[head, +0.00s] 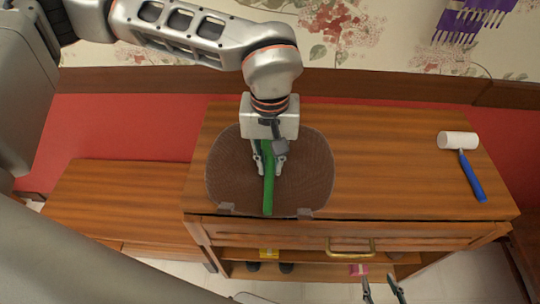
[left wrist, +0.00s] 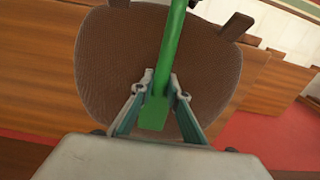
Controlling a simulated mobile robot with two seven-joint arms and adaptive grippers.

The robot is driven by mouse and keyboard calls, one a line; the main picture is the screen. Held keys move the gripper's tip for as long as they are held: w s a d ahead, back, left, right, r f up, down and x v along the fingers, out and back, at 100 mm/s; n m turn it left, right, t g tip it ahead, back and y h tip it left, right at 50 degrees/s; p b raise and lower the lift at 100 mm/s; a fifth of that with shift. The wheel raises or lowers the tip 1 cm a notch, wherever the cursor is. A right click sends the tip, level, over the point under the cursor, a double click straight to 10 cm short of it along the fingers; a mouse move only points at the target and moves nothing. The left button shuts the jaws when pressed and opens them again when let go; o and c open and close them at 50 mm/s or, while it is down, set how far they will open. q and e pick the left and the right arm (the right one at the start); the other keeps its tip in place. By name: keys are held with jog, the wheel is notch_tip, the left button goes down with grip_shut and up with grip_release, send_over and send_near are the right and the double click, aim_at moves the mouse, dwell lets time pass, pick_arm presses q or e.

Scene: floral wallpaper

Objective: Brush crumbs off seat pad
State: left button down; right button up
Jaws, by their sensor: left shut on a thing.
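The brown woven seat pad (head: 308,168) lies on the wooden cabinet top, with two short straps at its front edge. It also shows in the left wrist view (left wrist: 104,58). My left gripper (head: 268,168) is over the pad, shut on a long green stick-like tool (head: 268,196). The tool also runs up between the fingers in the left wrist view (left wrist: 172,45); I cannot make out bristles. I cannot make out any crumbs on the pad. My right gripper (head: 383,284) shows only its fingertips at the bottom edge, apart and empty, in front of the cabinet.
A brass drawer handle (head: 350,252) is on the front. A yellow item (head: 268,253) and a pink item (head: 358,269) are on the shelf below. A lower wooden surface (head: 120,200) stands left.

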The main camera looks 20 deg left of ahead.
aim_at(267, 190)
pick_arm(q)
jog(key=shift+s+d, duration=0.15)
jog(key=shift+s, duration=0.55)
jog(key=shift+s+d, duration=0.15)
jog(key=shift+s, duration=0.5)
jog(key=shift+s+d+f+p, duration=0.1)
jog(key=shift+s+d+p, duration=0.15)
jog(key=shift+s, duration=0.85)
jog(key=shift+s+d+p, duration=0.15)
jog(key=shift+s+d, duration=0.1)
jog(key=shift+s, duration=0.85)
pick_arm(e)
jog(key=shift+w+r, duration=0.15)
jog(key=shift+r, duration=0.5)
pick_arm(q)
jog(key=shift+w+r+p, duration=0.1)
jog(key=shift+r+p, duration=0.3)
jog(key=shift+r, duration=0.35)
jog(key=shift+r+p, duration=1.1)
jog(key=shift+r, duration=1.25)
pick_arm(e)
jog(key=shift+t, duration=0.4)
jog(key=r, duration=0.1)
jog(key=w+r, duration=0.1)
jog(key=r, duration=0.2)
jog(key=shift+w+r, duration=0.35)
pick_arm(q)
jog(key=shift+f, duration=0.1)
